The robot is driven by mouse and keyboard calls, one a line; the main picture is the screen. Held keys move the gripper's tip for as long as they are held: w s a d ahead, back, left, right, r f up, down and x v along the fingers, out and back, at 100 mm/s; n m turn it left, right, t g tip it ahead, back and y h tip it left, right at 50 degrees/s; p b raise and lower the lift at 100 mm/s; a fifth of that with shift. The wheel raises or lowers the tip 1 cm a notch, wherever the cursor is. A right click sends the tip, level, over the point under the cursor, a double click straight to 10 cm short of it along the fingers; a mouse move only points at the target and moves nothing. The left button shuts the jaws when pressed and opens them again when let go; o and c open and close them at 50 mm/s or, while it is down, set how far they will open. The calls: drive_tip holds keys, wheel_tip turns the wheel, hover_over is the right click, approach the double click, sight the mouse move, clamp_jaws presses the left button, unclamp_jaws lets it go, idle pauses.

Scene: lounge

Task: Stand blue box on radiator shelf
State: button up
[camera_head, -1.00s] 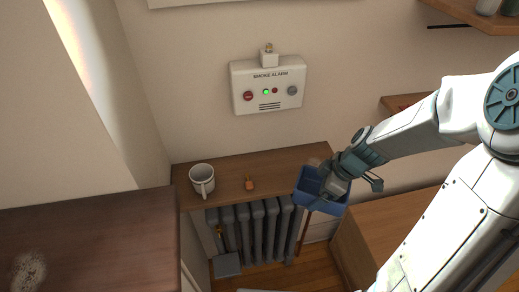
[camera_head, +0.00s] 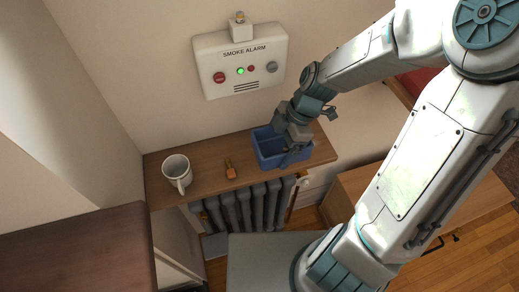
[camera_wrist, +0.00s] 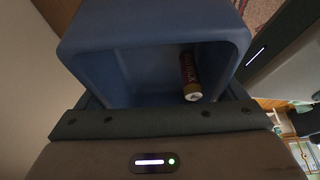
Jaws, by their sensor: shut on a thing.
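The blue box (camera_head: 267,152) is an open-topped bin at the right part of the wooden radiator shelf (camera_head: 207,185). It looks roughly upright; I cannot tell whether its base touches the shelf or hangs just above. My gripper (camera_head: 294,146) is shut on the box's right side, and the arm comes in from the right. In the wrist view the box (camera_wrist: 150,35) fills the top, its rim against the jaw. A small dark red cylinder with a gold end (camera_wrist: 190,78), like a battery, lies inside. The box's underside is hidden.
A white mug (camera_head: 176,170) stands on the shelf's left part. The radiator (camera_head: 245,208) is below. A smoke alarm (camera_head: 240,62) is on the wall above. A brown surface (camera_head: 75,250) is at lower left.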

sight(262, 139)
drive_tip(key=w+a+f, duration=0.1)
drive_tip(key=a, duration=0.1)
drive_tip(key=w+a+f, duration=0.2)
drive_tip(key=shift+w+a+f, duration=0.2)
drive_tip(key=shift+w+a, duration=0.05)
drive_tip(key=shift+w, duration=0.05)
drive_tip(key=shift+f, duration=2)
drive_tip(key=shift+f, duration=0.15)
drive_tip(key=o, duration=1)
